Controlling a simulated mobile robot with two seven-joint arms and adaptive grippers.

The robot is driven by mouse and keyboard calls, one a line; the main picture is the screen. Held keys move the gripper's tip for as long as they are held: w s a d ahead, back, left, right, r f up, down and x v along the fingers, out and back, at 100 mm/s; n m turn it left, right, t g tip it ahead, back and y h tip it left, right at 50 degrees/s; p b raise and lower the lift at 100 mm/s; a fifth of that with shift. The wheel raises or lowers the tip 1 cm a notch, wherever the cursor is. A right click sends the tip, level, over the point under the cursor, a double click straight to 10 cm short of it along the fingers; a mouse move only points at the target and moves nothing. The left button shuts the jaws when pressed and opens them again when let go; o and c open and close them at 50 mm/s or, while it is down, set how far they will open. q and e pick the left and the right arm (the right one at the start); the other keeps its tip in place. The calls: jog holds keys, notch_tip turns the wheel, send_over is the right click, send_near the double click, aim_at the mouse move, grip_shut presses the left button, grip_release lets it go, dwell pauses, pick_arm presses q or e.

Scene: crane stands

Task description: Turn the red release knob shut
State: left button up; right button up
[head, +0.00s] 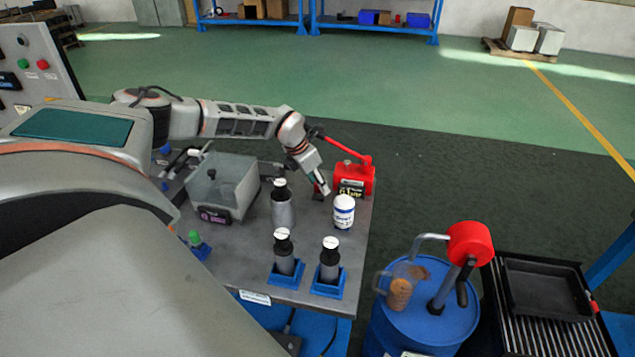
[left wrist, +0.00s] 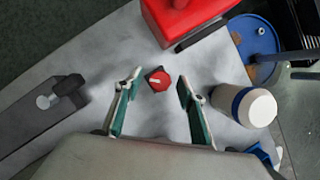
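The red knob (left wrist: 158,80) stands on the grey bench top, with a pale pointer mark on its face. My left gripper (left wrist: 159,76) is open, with one finger on each side of the knob and gaps showing between them. The fingers appear not to touch it. In the head view my left gripper (head: 322,184) points down just left of the red jack (head: 355,179), which has a red lever arm (head: 342,146). The jack also shows in the left wrist view (left wrist: 188,20). The gripper largely hides the knob in the head view. My right gripper is not in view.
A white bottle with a blue band (head: 344,212) stands close to the gripper's right. A grey bottle (head: 282,206) and a clear bin (head: 221,188) are to its left. Two dark-topped bottles sit in blue holders at the front. A blue drum (head: 425,325) stands beyond the bench edge.

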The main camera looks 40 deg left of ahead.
pick_arm(q)
jog(key=c, duration=1.1)
jog(key=shift+c, duration=0.2)
